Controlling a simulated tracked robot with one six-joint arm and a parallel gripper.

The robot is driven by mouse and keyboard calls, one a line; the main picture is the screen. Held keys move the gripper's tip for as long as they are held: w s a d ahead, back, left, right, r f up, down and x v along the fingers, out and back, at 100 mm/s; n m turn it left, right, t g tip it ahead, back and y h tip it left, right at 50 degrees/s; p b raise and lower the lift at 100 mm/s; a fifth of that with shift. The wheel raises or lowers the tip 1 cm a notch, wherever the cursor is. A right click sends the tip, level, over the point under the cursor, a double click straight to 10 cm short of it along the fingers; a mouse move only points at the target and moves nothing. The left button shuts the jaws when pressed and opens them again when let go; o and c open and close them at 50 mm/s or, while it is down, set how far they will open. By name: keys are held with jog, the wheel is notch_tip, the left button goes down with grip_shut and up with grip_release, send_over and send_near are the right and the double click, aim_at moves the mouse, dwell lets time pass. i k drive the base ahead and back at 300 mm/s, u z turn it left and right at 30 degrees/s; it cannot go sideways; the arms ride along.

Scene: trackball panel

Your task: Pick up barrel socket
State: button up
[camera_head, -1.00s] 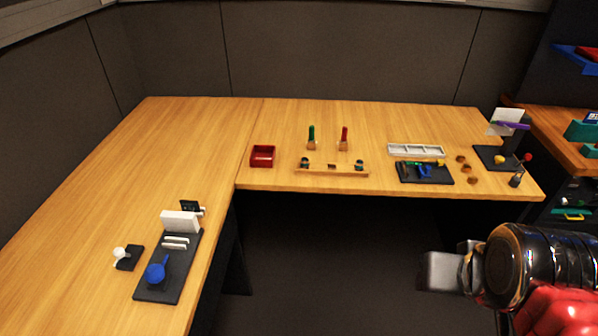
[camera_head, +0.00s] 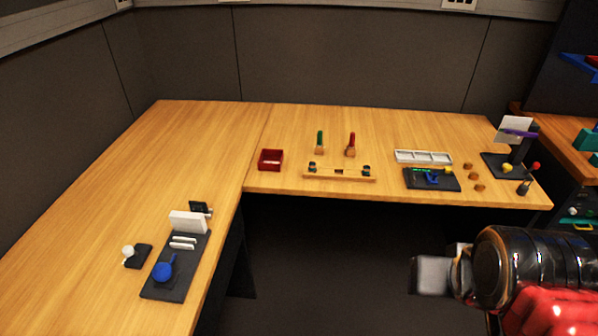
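I cannot single out the barrel socket with certainty at this distance. Small parts that could include it lie on the right arm of the desk: a dark board with blue and yellow parts (camera_head: 432,180), several small brown pieces (camera_head: 474,177), and a small dark cylinder (camera_head: 524,188) by a red-tipped piece. My gripper (camera_head: 432,275) is at the lower right, in front of the desk and over the dark floor, far from these parts. Its grey end is seen from the side, so its opening does not show. Nothing is visibly held.
The L-shaped wooden desk (camera_head: 215,150) has much bare top. A red box (camera_head: 271,159), a wooden rack (camera_head: 340,173), two upright handled tools and a white tray (camera_head: 424,157) stand on it. A dark panel with a blue ball (camera_head: 163,272) lies at left. Grey partitions stand behind.

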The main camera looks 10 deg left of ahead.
aim_at(312, 166)
jog(key=u, duration=1.15)
jog(key=i, duration=1)
jog(key=u, duration=0.05)
